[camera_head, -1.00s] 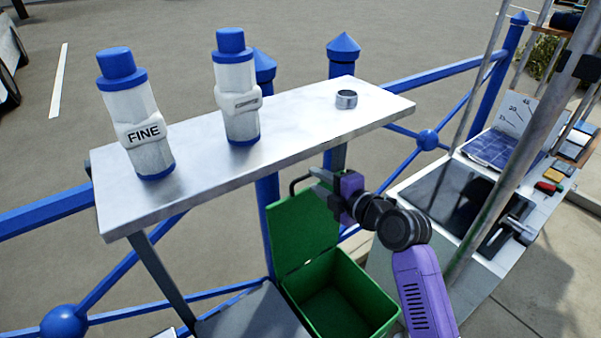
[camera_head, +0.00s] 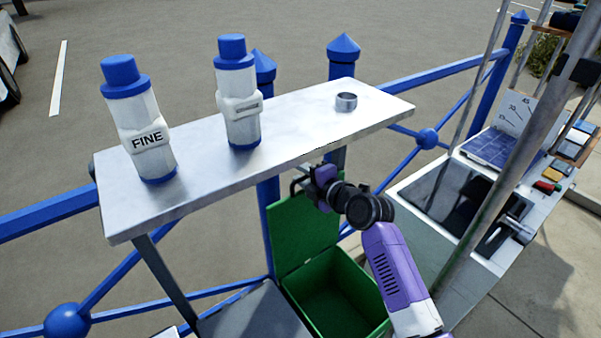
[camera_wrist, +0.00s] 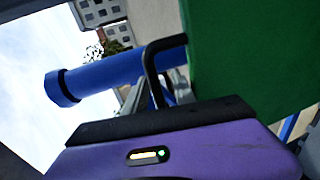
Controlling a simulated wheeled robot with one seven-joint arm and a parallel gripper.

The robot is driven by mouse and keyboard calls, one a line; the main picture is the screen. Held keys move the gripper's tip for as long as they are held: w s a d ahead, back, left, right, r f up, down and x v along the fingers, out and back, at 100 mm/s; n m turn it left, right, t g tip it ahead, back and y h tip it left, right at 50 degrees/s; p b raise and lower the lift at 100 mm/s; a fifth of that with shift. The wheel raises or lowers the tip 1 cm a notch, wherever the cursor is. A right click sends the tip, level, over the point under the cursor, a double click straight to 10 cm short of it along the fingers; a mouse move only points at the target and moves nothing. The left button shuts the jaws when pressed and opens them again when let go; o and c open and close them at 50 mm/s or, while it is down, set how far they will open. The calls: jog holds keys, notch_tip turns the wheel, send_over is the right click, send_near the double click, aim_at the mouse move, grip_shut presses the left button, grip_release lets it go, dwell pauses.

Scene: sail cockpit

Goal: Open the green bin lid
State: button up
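The green bin (camera_head: 338,302) stands below the shelf with its inside showing. Its green lid (camera_head: 300,238) stands up, tilted back at the bin's rear. The lid also fills the upper right of the wrist view (camera_wrist: 255,50). A black bent handle (camera_wrist: 150,65) runs from the lid down to my gripper. My gripper (camera_head: 306,185) is at the lid's upper edge, by the handle. In the wrist view, its grey fingers (camera_wrist: 163,93) lie around the handle's lower end. Whether they grip it is unclear.
A white shelf (camera_head: 290,128) is just above and behind my gripper. It bears two white-and-blue bottles (camera_head: 140,120) (camera_head: 238,95) and a small metal ring (camera_head: 346,101). Blue railings (camera_head: 420,80) run behind. A white console (camera_head: 480,220) stands at the right.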

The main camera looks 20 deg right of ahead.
jog(key=shift+c, duration=0.2)
grip_shut()
jog(key=shift+f, duration=0.1)
dwell(1.1)
